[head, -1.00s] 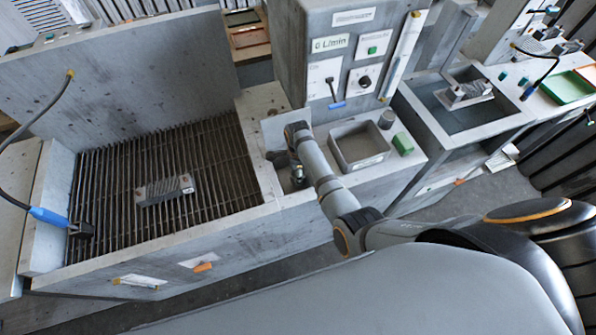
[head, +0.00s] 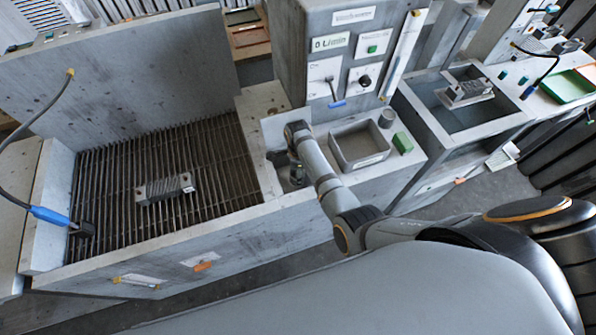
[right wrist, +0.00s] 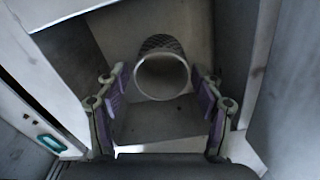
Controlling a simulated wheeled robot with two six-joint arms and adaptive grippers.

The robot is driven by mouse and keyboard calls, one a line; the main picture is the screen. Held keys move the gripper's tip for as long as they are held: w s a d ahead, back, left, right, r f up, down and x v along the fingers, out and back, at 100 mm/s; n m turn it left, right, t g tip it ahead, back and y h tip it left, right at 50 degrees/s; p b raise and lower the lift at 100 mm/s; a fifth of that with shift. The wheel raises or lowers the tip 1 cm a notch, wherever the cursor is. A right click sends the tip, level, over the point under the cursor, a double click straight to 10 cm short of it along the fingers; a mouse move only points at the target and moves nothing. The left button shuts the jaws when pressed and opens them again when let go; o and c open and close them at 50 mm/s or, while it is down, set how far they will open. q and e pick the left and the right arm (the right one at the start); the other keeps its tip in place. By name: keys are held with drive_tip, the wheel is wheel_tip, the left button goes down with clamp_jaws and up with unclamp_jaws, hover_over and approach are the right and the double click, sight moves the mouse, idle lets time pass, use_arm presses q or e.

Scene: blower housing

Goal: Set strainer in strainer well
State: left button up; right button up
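The strainer (right wrist: 165,43) shows in the right wrist view as a mesh cylinder with a pale round rim facing the camera. It stands in a grey, box-like recess (right wrist: 155,125); I cannot tell if it is seated in a well. My right gripper (right wrist: 163,95) is open, its purple-padded fingers on either side of the strainer with a gap at each side. In the head view the right gripper (head: 296,176) is small and mostly hidden by my arm, at the opening beside the grate. The strainer cannot be made out there. My left gripper is not in view.
A ribbed grey block (head: 165,189) lies on the slatted grate (head: 120,165). A square grey tray (head: 360,147), a green block (head: 403,143) and a small grey cylinder (head: 387,118) are right of my arm. The control panel (head: 345,60) rises behind.

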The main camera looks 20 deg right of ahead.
drive_tip(key=shift+o, duration=0.4)
drive_tip(key=shift+r, duration=0.3)
wheel_tip(320, 180, up, 7)
drive_tip(key=shift+f, duration=0.1)
drive_tip(key=shift+s+d, duration=0.1)
